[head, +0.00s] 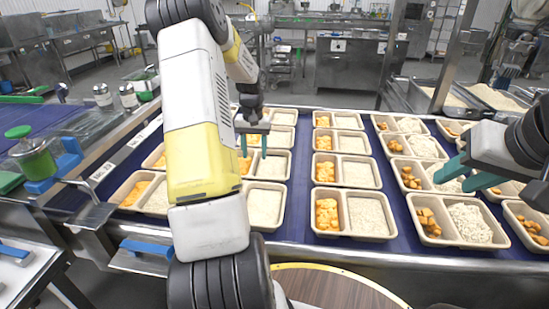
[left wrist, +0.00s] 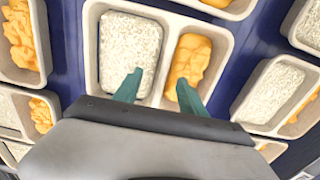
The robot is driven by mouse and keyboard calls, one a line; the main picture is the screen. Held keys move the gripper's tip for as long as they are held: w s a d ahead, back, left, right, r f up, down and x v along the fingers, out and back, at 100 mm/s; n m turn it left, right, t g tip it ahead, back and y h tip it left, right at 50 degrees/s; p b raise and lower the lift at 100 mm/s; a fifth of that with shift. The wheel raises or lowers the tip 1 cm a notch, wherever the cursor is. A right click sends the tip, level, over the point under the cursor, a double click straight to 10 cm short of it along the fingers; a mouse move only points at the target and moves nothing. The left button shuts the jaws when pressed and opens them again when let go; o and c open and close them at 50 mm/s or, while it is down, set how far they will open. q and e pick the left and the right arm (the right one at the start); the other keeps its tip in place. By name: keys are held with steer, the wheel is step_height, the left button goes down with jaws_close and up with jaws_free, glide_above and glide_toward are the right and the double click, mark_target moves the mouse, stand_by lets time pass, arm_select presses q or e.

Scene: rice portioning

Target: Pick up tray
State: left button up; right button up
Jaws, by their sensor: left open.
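Two-compartment beige trays with white rice and orange food stand in rows on the blue surface. My left gripper (head: 253,146) is open above a tray (head: 289,167) in the left row, partly hidden by my arm. In the left wrist view, its teal fingers (left wrist: 158,90) are apart, one over the rice side and one over the orange side of a tray (left wrist: 230,42), on either side of the divider. I cannot tell whether they touch it. My right gripper (head: 468,174) is open over the trays at the right, its two teal fingers apart.
Other trays (head: 394,232) stand close together in neighbouring rows. The blue belt (head: 295,215) shows between the rows. A green-lidded container (head: 35,158) and two shakers (head: 103,95) stand at the left. A round wooden-topped surface (head: 335,290) is at the front.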

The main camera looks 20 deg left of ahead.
mark_target(253, 162)
arm_select(q)
steer(key=f, duration=0.4)
steer(key=shift+s+a+f, duration=0.15)
steer(key=shift+a+f, duration=0.05)
steer(key=shift+f, duration=0.1)
jaws_close()
